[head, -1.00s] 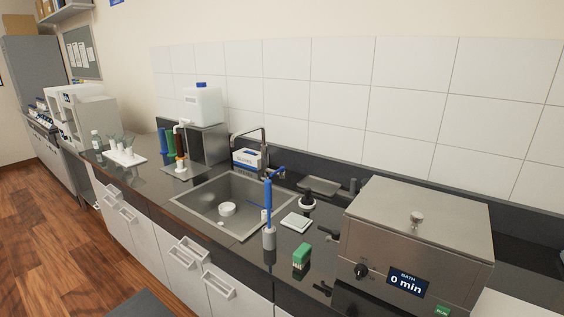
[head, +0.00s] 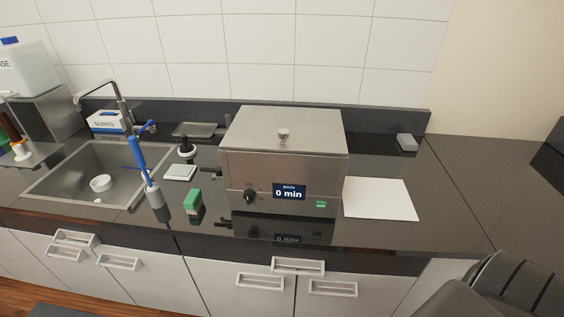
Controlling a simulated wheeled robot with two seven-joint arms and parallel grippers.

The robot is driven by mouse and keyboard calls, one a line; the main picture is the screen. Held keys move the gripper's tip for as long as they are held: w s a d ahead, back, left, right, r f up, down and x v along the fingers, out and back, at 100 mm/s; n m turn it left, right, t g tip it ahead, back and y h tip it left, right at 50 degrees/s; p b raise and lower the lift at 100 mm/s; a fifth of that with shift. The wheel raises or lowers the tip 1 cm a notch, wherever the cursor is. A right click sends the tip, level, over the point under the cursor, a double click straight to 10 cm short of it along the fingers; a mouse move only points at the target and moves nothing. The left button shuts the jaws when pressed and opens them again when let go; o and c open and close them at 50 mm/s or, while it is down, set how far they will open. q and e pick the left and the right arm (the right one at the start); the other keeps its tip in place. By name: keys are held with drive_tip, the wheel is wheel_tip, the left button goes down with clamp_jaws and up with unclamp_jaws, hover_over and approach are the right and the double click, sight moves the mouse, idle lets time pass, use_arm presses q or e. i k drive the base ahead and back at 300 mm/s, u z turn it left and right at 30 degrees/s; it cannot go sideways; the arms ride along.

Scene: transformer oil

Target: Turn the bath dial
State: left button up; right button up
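The bath (head: 283,165) is a steel box with a flat lid and a round lid knob (head: 283,134), standing on the dark counter in the middle of the head view. Its black dial (head: 250,197) is on the lower left of the front face. Nothing covers the dial. Neither gripper shows; a dark part at the lower right looks like my own arm.
Left of the bath are a green box (head: 193,203), a white pad (head: 180,172), a blue pipette-like tool in a holder (head: 155,197) and a sink (head: 84,198). A white sheet (head: 380,199) lies on the right. The counter's front edge (head: 370,242) is bare.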

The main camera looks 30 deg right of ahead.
sight(249, 195)
drive_tip(key=u, duration=2.25)
drive_tip(key=i, duration=1.45)
drive_tip(key=z, duration=2.85)
